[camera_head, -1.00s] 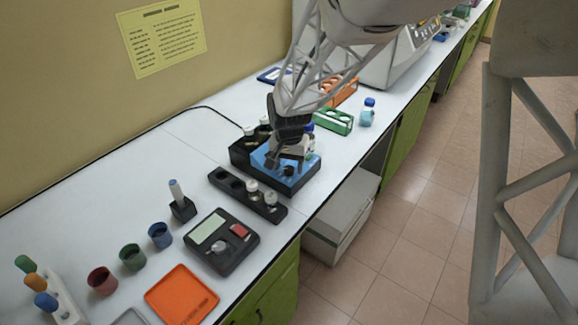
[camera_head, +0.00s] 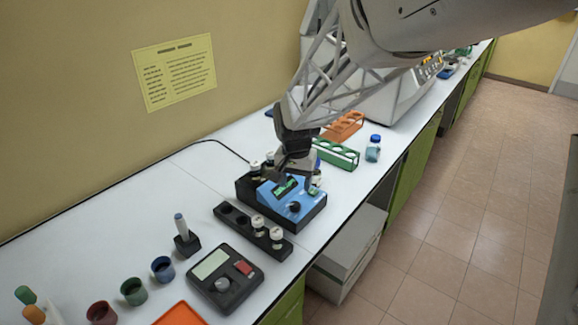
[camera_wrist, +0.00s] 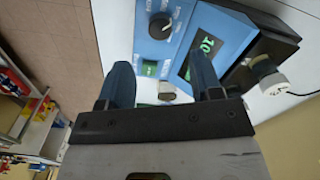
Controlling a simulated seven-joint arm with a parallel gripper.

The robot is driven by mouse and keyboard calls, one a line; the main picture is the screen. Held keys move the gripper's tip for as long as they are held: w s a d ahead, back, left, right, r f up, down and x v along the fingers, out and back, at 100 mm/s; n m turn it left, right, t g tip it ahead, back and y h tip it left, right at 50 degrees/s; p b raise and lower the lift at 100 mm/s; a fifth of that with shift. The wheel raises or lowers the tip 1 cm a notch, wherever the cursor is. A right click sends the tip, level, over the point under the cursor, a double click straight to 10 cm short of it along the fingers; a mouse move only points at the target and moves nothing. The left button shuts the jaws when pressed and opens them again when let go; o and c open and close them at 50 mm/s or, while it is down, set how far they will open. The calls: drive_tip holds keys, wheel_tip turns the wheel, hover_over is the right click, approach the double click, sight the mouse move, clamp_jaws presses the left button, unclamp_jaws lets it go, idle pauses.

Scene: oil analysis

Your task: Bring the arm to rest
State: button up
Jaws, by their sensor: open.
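My gripper (camera_head: 297,184) is above the back part of a blue-and-black device (camera_head: 303,210) with a knob and a small green display. In the wrist view my gripper (camera_wrist: 163,85) is open, its two dark blue fingers apart with the blue device (camera_wrist: 205,40) beyond them. A small pale piece shows between the fingers; I cannot tell what it is or whether it touches them. In the head view part of the device's back is hidden by my gripper.
A black rack (camera_head: 235,217) with white-capped vials stands in front of the device. A green rack (camera_head: 340,154), an orange rack (camera_head: 345,125) and a blue-capped bottle (camera_head: 373,150) stand behind it. A black scale-like instrument (camera_head: 222,280) is nearer. The bench's right edge drops to the floor.

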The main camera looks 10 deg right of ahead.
drive_tip(key=s+d+r+n+t, duration=0.1)
drive_tip(key=s+d+r, duration=0.2)
drive_tip(key=s, duration=0.6)
drive_tip(key=s+d+r+n, duration=0.2)
drive_tip(key=s+d+r, duration=0.1)
drive_tip(key=s, duration=0.7)
drive_tip(key=s+d+r+n+t, duration=0.1)
drive_tip(key=s+d+r, duration=0.2)
drive_tip(key=s, duration=0.6)
wheel_tip(320, 180, up, 2)
drive_tip(key=shift+s+d+t, duration=0.3)
drive_tip(key=shift+s+d, duration=0.05)
idle(0.7)
